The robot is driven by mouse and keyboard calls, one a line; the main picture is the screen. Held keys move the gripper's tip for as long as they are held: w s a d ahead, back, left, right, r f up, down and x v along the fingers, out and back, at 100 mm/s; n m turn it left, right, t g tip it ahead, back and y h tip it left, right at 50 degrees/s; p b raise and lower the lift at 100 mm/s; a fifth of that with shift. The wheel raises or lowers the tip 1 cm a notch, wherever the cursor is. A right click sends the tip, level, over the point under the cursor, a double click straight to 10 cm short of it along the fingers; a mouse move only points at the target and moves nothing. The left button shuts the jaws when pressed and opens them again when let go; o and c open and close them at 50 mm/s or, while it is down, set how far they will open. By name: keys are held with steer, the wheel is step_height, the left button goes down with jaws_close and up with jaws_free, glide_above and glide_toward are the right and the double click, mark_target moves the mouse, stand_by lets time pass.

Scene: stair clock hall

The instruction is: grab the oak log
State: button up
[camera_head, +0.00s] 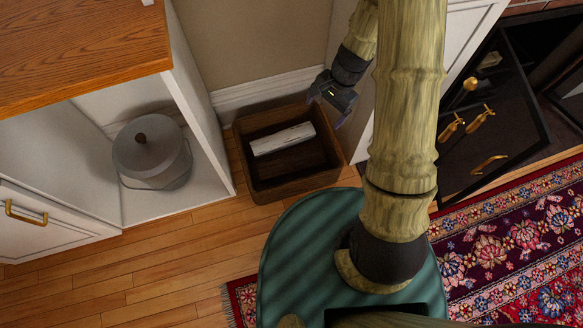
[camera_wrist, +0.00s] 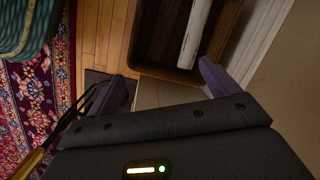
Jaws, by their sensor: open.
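The oak log (camera_head: 283,138) appears as a pale, whitish split piece lying in a dark brown wooden box (camera_head: 300,180) on the floor. It lies slightly slanted, with bare box floor around it. My gripper (camera_head: 327,108) is open and empty above the box's right side, to the right of the log and apart from it. In the wrist view, the log (camera_wrist: 197,34) shows in part at the top, beyond my gripper's fingers (camera_wrist: 160,84). Its upper end is cut off by the frame. The box (camera_wrist: 168,72) is also partly seen there.
A white open cabinet (camera_head: 197,95) with a grey lidded pot (camera_head: 152,150) stands left of the box. The wall's white baseboard (camera_head: 262,90) is behind it. A dark fireplace screen (camera_head: 490,130) with brass tools is at right. A patterned red rug (camera_head: 510,240) lies in front.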

step_height(320, 180, down, 20)
steer(key=w+a+m+y+b, duration=0.1)
steer(key=w+a+m+b, duration=0.1)
steer(key=m, duration=0.4)
steer(key=shift+w+a+g+y+b, duration=0.2)
steer(key=shift+g+y+b, duration=0.1)
steer(key=shift+g+b, duration=0.15)
steer(key=shift+f, duration=0.2)
steer(key=b, duration=0.7)
glide_toward(293, 162)
steer(key=x, duration=0.4)
steer(key=shift+s+f, duration=0.15)
steer(key=shift+f, duration=0.2)
steer(key=shift+a+f, duration=0.1)
steer(key=shift+f, duration=0.05)
steer(key=shift+s+a, duration=0.1)
steer(key=shift+a, duration=0.05)
